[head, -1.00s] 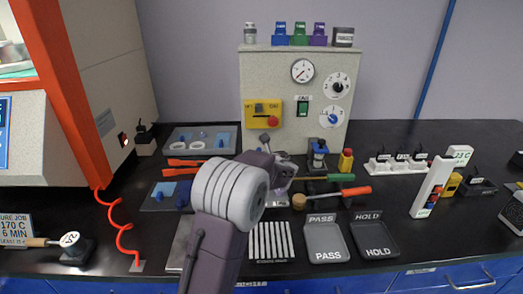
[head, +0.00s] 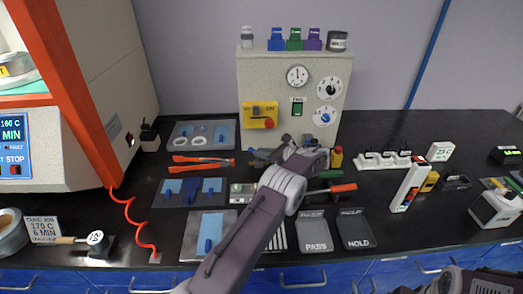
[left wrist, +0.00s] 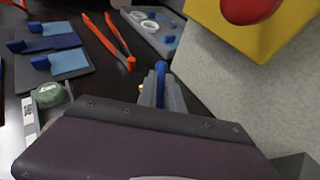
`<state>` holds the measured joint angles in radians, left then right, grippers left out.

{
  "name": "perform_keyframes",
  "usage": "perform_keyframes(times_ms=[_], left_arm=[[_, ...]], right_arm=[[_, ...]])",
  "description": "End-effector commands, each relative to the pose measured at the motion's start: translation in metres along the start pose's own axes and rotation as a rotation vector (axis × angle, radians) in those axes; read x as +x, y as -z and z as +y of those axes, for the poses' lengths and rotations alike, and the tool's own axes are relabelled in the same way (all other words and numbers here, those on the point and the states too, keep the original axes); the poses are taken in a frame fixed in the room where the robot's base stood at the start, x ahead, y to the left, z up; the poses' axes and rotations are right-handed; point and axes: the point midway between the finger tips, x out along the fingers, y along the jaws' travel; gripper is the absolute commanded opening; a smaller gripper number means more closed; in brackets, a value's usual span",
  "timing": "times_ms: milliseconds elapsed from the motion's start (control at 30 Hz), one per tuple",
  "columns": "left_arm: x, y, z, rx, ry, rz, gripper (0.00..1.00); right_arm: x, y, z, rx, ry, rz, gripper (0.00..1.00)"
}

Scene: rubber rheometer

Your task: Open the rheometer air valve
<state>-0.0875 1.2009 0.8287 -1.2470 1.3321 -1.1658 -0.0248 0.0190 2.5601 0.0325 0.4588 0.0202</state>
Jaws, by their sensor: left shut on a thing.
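The grey rheometer control panel (head: 270,85) stands at the back. A blue handle (left wrist: 160,72), which looks like the air valve's, is between the fingers of my left gripper (left wrist: 162,90) in the left wrist view. The gripper is shut on it, low by the panel's front face. In the head view my left gripper (head: 303,152) is at the panel's foot, and its wrist hides the valve and most of the fingers. I cannot tell how far the handle is turned. The jaws of my right gripper are out of the frames.
The yellow switch box (head: 259,115) with a red knob sits close above my left gripper. Orange tongs (head: 203,160) and a tray with white rings (head: 180,136) lie left. A small yellow-red bottle (head: 336,157) and screwdrivers (head: 335,189) are right. PASS (head: 314,231) and HOLD (head: 355,229) trays lie in front.

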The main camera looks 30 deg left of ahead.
Motion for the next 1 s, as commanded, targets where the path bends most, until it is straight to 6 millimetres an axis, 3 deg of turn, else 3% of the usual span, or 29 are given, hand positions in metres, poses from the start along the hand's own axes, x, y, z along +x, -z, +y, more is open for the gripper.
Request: perform_keyframes(times_ms=[900, 1000], left_arm=[[0.0014, 0.0050, 0.0007, -0.021, -0.073, 0.006, 0.00], [0.0014, 0.0048, 0.0006, -0.021, -0.073, 0.005, 0.33]], right_arm=[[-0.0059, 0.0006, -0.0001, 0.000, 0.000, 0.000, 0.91], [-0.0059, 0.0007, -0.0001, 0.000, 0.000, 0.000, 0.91]])
